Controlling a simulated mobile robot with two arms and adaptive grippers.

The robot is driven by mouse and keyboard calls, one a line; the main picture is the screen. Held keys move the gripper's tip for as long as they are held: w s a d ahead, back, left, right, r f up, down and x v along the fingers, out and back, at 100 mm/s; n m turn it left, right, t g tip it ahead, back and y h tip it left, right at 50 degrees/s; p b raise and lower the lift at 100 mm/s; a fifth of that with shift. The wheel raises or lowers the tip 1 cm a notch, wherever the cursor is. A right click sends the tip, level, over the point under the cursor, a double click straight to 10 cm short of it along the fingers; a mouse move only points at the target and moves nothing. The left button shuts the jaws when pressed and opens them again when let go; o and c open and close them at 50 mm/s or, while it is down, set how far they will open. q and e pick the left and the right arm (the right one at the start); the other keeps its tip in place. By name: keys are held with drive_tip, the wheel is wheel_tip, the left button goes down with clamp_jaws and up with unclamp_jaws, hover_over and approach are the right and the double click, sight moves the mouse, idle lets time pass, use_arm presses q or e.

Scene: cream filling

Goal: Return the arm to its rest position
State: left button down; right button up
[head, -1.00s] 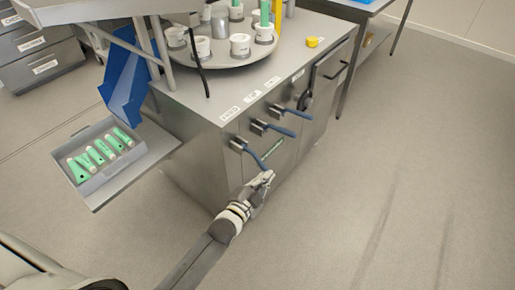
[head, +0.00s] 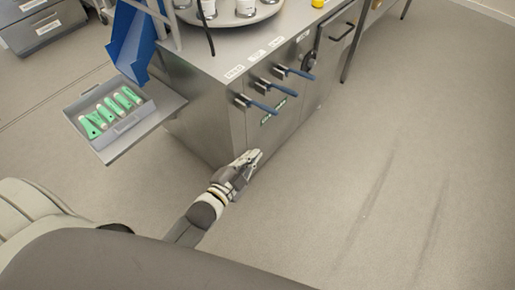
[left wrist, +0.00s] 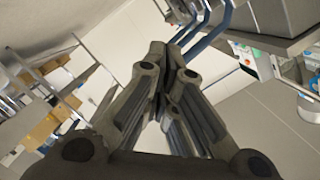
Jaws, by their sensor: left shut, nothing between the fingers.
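My left gripper (head: 250,160) is in the middle of the head view, in front of the lower part of the steel machine cabinet (head: 205,112). It is below the blue-handled levers and appears apart from them. In the left wrist view the fingers of my left gripper (left wrist: 172,62) meet at their tips, shut with nothing between them. My left arm comes in from the bottom left of the head view. My right gripper is not in view.
Blue-handled levers (head: 263,106) stick out from the cabinet front. A tray (head: 120,132) with several green tubes (head: 112,108) projects at the cabinet's left, below a blue chute (head: 130,42). A turntable (head: 232,20) with white jars sits on top. The floor at right is clear.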

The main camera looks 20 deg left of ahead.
use_arm(q)
drive_tip(key=s+a+f+n+g+y, duration=0.1)
drive_tip(key=s+f+n+g, duration=0.3)
drive_tip(key=f, duration=0.8)
drive_tip(key=s+a+f+g+y, duration=0.1)
drive_tip(key=s+a+f+g, duration=0.15)
drive_tip(key=s+f, duration=0.75)
drive_tip(key=s+a+f+n+g, duration=0.1)
drive_tip(key=s+f+g, duration=0.1)
drive_tip(key=s+f, duration=0.4)
drive_tip(key=s+f+n+g+y+p, duration=0.1)
drive_tip(key=s+f+n+g, duration=0.1)
drive_tip(key=s+f, duration=0.4)
drive_tip(key=s+a+f+n+g, duration=0.1)
drive_tip(key=s+f+g, duration=0.3)
drive_tip(key=s, duration=0.8)
wheel_tip(320, 180, down, 3)
drive_tip(key=shift+a+r+n, duration=0.2)
drive_tip(key=shift+a+n, duration=0.1)
drive_tip(key=shift+n, duration=0.3)
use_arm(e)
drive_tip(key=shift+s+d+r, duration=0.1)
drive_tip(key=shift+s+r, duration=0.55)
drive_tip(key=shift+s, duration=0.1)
use_arm(q)
drive_tip(key=shift+g, duration=0.25)
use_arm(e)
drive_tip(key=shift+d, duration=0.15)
